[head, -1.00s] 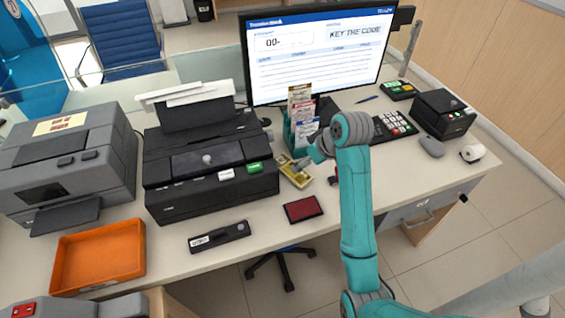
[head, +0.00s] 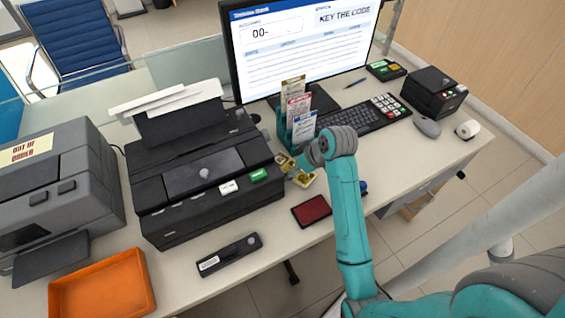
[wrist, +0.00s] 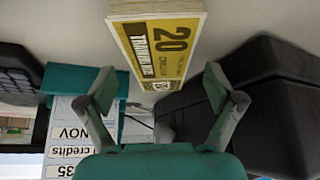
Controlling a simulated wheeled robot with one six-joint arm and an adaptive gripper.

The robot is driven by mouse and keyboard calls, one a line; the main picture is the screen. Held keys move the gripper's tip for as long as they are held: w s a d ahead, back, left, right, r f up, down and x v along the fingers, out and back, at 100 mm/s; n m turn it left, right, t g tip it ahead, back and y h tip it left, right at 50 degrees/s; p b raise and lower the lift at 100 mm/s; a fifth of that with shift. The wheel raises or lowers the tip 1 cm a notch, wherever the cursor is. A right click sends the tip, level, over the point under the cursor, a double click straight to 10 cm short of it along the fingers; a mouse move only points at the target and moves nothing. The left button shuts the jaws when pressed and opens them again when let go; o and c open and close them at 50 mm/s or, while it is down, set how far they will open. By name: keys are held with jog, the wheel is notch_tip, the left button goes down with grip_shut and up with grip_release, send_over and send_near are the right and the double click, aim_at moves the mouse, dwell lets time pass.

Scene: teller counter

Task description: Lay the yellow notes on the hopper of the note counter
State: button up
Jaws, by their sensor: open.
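A yellow stack of notes (wrist: 160,48) printed "20" lies on the counter between the fingertips' lines in the wrist view, just beyond them. In the head view the notes (head: 308,178) show partly behind my arm, right of the black machine. My gripper (wrist: 158,84) is open and empty, pointing toward the near end of the notes. In the head view my gripper (head: 297,170) is partly hidden by the wrist. A black machine (head: 205,177) with white sheets on top stands left of the notes. No label tells whether it is the note counter.
A teal rack (head: 281,125) with upright slips stands close behind the notes. A dark red pad (head: 311,211) lies in front. A grey machine (head: 57,205) marked "OUT OF ORDER" and an orange tray (head: 112,290) are left. A monitor (head: 300,55) and keyboard (head: 348,120) stand behind.

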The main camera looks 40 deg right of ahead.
jog(key=shift+w+f, duration=0.15)
jog(key=shift+f, duration=0.15)
jog(key=c, duration=1.3)
jog(key=shift+c, duration=0.2)
jog(key=shift+r, duration=0.1)
